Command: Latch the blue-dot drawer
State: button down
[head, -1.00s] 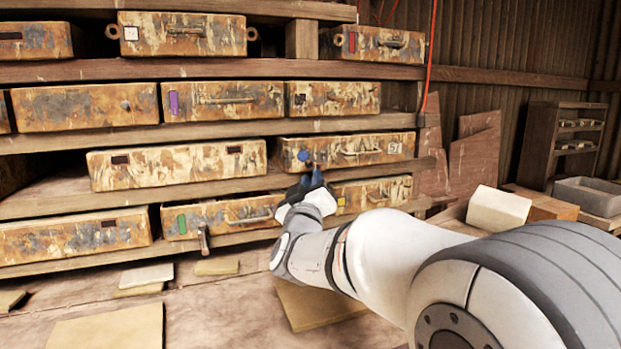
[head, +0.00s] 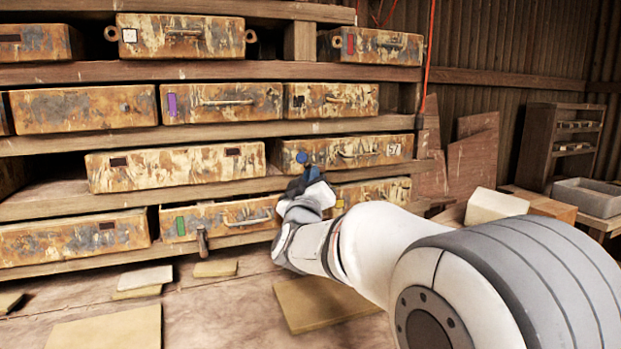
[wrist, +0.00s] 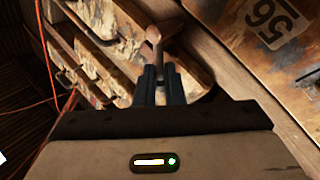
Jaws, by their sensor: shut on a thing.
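The blue-dot drawer (head: 365,152) is rusty and paint-flaked, on the third shelf level down, with a blue dot (head: 302,157) at its left end and a bar handle and number label to the right. My gripper (head: 308,176) is just below the dot, at the shelf edge. In the wrist view my gripper (wrist: 163,80) is shut on a rusty latch lever (wrist: 153,36), whose rounded end shows beyond the fingers. The latch's pivot and the drawer's lower left corner are partly hidden by my gripper.
The green-marked drawer (head: 222,217) is below left, with its own lever (head: 202,244) hanging down. A yellow-marked drawer (head: 378,192) is partly behind my arm. Flat tiles (head: 318,303) lie on the bench below. A red cord (head: 429,55) hangs right of the shelves.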

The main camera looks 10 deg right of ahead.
jog(key=shift+d+r+m+g+h+p, duration=0.1)
jog(key=shift+r+m+g+h+p, duration=0.2)
jog(key=shift+r+m+g+p, duration=0.25)
jog(key=shift+f+m, duration=0.2)
jog(key=shift+m, duration=0.05)
jog(key=c, duration=1.8)
grip_release()
jog(key=shift+f, duration=0.1)
jog(key=v, duration=0.7)
jog(key=shift+s, duration=0.35)
jog(key=shift+f, duration=0.1)
jog(key=shift+c, duration=0.4)
